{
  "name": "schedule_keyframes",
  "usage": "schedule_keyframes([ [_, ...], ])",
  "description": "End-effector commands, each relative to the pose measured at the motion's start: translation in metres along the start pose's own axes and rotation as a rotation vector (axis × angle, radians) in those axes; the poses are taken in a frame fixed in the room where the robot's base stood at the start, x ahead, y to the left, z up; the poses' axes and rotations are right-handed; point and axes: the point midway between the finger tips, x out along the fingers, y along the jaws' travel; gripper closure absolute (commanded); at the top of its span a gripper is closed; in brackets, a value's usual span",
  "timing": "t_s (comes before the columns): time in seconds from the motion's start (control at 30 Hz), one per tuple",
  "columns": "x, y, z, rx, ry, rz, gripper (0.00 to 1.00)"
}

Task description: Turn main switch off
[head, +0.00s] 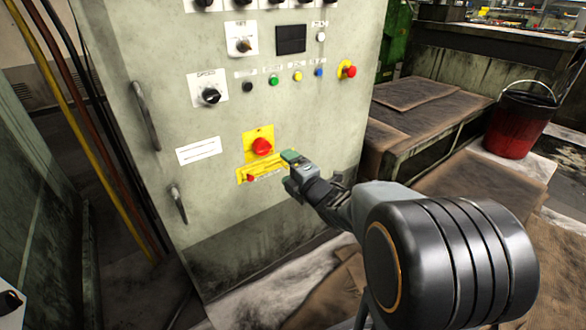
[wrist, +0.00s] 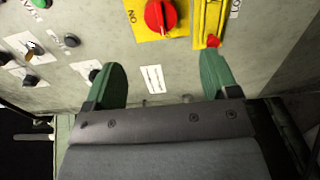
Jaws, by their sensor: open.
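The main switch (head: 262,147) is a red rotary knob on a yellow plate on the grey-green cabinet front. In the wrist view the knob (wrist: 160,15) is at the top edge, partly cut off, with "ON" lettered beside it. My gripper (head: 290,158) is just right of the switch plate in the head view. In the wrist view its green fingers (wrist: 160,62) are spread wide and empty, with the knob beyond the tips and between them sideways. The fingers do not appear to touch the knob.
A yellow strip (head: 262,168) with a small red part sits below the switch. The cabinet (head: 220,200) has door handles, a selector knob (head: 210,96), several buttons and a red emergency button (head: 347,70). A dirty table (head: 420,110) and red bucket (head: 513,125) stand at right.

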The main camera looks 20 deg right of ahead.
Motion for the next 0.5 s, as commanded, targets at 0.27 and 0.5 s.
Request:
schedule_keyframes([
  [0.27, -0.017, 0.000, 0.000, 0.001, 0.000, 0.000, 0.20],
  [0.5, -0.017, 0.000, 0.000, 0.001, 0.001, 0.000, 0.20],
])
